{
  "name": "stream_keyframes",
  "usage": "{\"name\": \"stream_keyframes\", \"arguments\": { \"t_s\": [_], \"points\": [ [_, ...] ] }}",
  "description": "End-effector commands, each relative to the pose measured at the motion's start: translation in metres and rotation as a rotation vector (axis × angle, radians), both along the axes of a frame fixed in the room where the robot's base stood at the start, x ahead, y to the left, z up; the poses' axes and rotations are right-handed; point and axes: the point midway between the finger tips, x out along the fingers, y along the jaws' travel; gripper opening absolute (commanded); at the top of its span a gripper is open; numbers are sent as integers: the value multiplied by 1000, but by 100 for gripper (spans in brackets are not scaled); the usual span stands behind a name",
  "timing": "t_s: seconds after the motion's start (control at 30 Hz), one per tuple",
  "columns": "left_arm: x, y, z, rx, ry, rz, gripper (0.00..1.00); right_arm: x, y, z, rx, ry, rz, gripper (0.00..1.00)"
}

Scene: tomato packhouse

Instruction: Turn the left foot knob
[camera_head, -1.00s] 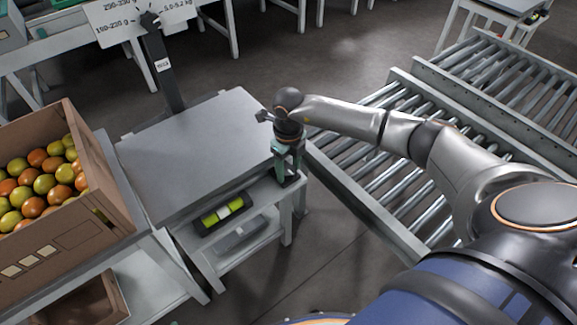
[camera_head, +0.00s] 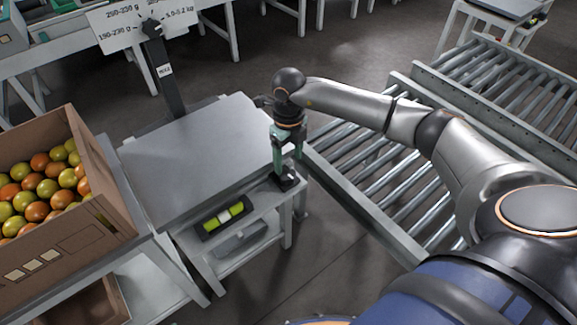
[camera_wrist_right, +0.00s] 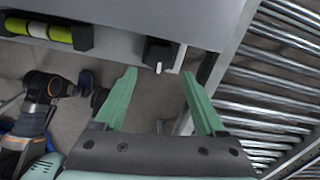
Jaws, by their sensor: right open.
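A small black block with a white pointer (camera_wrist_right: 158,56), which looks like a foot knob, shows under the edge of the grey weighing platform (camera_head: 195,155). In the head view a dark block (camera_head: 287,182) sits at the stand's right front corner. My right gripper (camera_head: 284,160) is there, pointing down. In the wrist view its green fingers (camera_wrist_right: 158,75) are open and empty, with the knob just beyond the gap between the tips. I cannot tell whether they touch it. A yellow-green spirit level (camera_head: 223,216) lies left of the knob. My left gripper is not in view.
A cardboard box of tomatoes (camera_head: 105,185) stands at the left. A dark post (camera_head: 166,75) with a dial sign rises behind the platform. A roller conveyor (camera_head: 365,170) runs close on the right. Bare floor shows in front of the stand.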

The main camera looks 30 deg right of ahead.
Motion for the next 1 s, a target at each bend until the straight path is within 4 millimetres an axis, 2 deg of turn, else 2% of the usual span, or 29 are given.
{"name": "stream_keyframes", "arguments": {
  "t_s": [0.03, 0.1, 0.2, 0.37, 1.0],
  "points": [
    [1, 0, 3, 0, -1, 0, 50, 1, -1, 14, 0, -4, -1, 72],
    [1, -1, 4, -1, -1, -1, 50, 1, 0, 29, 0, -5, -1, 72],
    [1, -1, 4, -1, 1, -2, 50, 1, 0, 46, 0, -4, 0, 72],
    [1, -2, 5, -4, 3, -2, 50, 0, -1, 62, -1, -1, -1, 72],
    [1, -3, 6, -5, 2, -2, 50, 0, 1, 65, 5, 1, 1, 72]
  ]
}}
